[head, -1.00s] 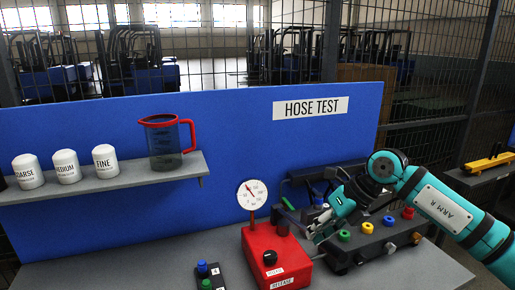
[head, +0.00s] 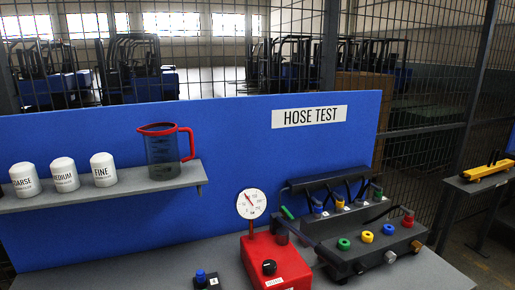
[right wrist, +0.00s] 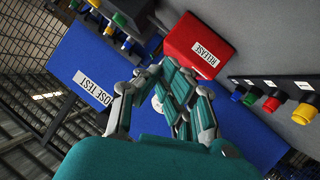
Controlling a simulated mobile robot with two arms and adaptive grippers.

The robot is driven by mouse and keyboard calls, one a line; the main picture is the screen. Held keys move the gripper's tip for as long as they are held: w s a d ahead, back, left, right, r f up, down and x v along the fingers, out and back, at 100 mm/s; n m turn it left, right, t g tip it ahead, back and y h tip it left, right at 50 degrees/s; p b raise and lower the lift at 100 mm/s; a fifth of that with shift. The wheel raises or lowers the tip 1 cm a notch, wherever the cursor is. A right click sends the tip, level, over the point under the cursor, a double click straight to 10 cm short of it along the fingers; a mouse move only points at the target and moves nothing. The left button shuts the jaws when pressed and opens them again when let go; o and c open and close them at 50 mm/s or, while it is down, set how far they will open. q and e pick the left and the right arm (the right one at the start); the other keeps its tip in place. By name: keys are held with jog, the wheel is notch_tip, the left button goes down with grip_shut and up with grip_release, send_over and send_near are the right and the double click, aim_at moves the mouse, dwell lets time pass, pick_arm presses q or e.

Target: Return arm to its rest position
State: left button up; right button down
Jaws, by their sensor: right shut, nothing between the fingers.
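My right gripper (right wrist: 162,75) shows in the right wrist view, with teal and grey fingers drawn together and nothing held. Behind it are the blue HOSE TEST panel and the red box with the RELEASE label (right wrist: 205,52). My right arm does not show in the head view. My left gripper is in neither view.
The red gauge box (head: 285,262) stands on the grey bench. Right of it is a dark manifold block (head: 345,258) with green, yellow, blue and red fittings. A shelf (head: 120,187) holds several white filters and a red-rimmed jug (head: 160,152). A yellow tool (head: 488,170) lies at right.

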jog(key=s+d+f+m+g, duration=0.1)
jog(key=s+f+m+g, duration=0.1)
jog(key=s+f+g, duration=0.65)
jog(key=s+d+f+m+g, duration=0.15)
jog(key=s+f, duration=0.45)
jog(key=s, duration=0.8)
notch_tip(320, 180, down, 27)
jog(key=s+g, duration=0.2)
jog(key=s+d+f+g+b, duration=0.1)
jog(key=s+d+f, duration=0.2)
jog(key=s+f, duration=1.2)
jog(key=shift+s+d+f+n, duration=0.2)
jog(key=shift+s+n, duration=0.25)
jog(key=shift+s, duration=0.25)
